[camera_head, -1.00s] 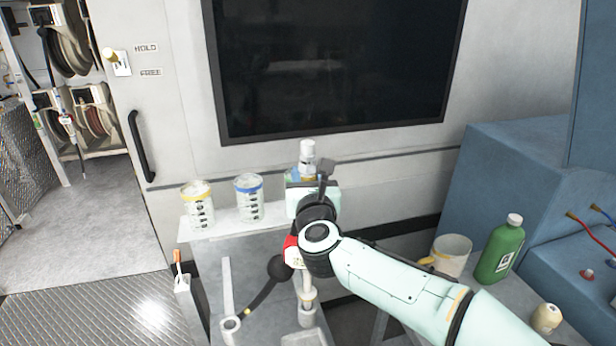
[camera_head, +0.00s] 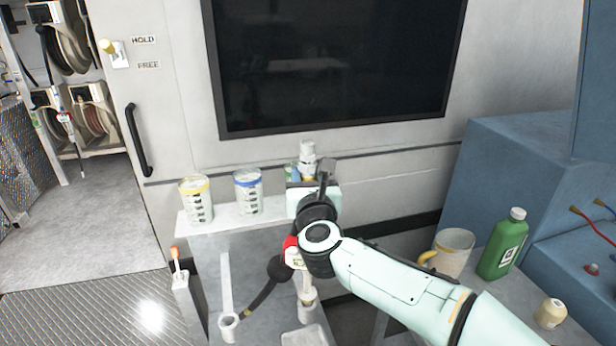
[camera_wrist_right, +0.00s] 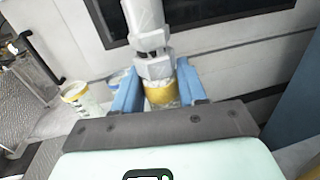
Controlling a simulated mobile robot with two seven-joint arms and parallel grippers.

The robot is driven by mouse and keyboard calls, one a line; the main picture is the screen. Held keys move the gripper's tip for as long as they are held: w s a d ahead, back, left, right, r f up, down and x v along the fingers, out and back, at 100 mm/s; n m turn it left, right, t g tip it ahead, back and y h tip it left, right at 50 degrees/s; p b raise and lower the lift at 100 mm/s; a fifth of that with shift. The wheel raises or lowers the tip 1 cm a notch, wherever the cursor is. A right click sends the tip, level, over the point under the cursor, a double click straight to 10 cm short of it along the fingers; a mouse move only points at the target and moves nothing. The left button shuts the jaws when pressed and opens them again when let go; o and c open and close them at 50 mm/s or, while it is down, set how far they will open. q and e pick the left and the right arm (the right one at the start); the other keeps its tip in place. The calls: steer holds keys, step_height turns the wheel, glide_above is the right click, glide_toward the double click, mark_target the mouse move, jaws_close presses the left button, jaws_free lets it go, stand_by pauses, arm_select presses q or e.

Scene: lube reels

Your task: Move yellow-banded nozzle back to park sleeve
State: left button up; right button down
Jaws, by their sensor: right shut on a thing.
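The yellow-banded nozzle (camera_wrist_right: 160,93) is between the blue fingers of my right gripper (camera_wrist_right: 159,84), which is shut on it at the yellow band. Its pale grey upper part rises above the fingers. In the head view the nozzle's top (camera_head: 308,152) shows above my right gripper (camera_head: 305,174), in front of the wall below the dark screen. A grey ring-shaped holder (camera_head: 228,324) stands at the lower left, and another pale holder (camera_head: 307,299) sits below my wrist, partly hidden. I cannot tell which one is the park sleeve. My left gripper is not in view.
A yellow-rimmed tub (camera_head: 197,203) and a blue-rimmed tub (camera_head: 248,192) stand on the shelf left of my gripper. A dark hose with a black ball (camera_head: 283,269) hangs beside my wrist. A mug (camera_head: 455,255) and a green bottle (camera_head: 502,247) stand at the right.

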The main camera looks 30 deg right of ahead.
step_height(320, 180, down, 3)
steer(key=b, duration=0.3)
steer(key=shift+r, duration=0.1)
stand_by(0.5)
steer(key=shift+f+b, duration=0.45)
steer(key=shift+b, duration=0.35)
steer(key=c, duration=0.5)
jaws_free()
steer(key=shift+c, duration=0.2)
steer(key=shift+f, duration=0.1)
steer(key=shift+f, duration=0.1)
